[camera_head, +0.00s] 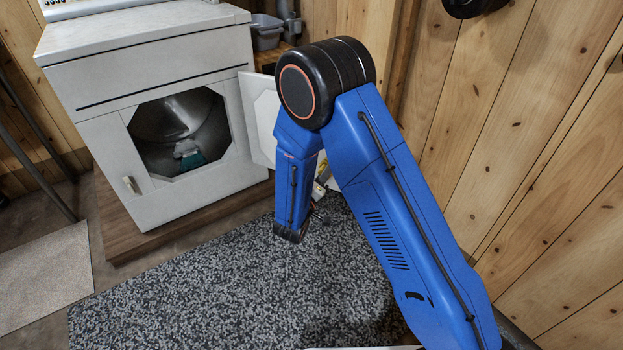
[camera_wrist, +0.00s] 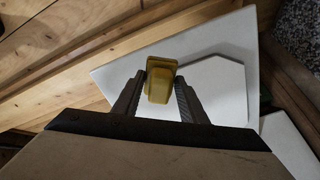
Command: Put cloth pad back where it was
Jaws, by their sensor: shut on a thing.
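My gripper (camera_wrist: 160,84) is shut on a small yellow-olive block-like thing, which I take to be the cloth pad (camera_wrist: 160,80). It sits between both finger pads in the wrist view and sticks out past the tips. Behind it is the white open door (camera_wrist: 116,79) of the washing machine. In the head view my arm hides most of the gripper and the held pad. The washing machine (camera_head: 93,133) stands at the left with its door (camera_head: 262,120) swung open. A teal and grey item (camera_head: 190,156) lies inside the drum.
A grey bin (camera_head: 267,36) stands on a wooden surface behind the machine. The machine rests on a wooden plinth (camera_head: 150,232). A speckled dark mat (camera_head: 200,295) covers the floor in front, and a plain light mat (camera_head: 45,278) lies at the left. A plank wall is on the right.

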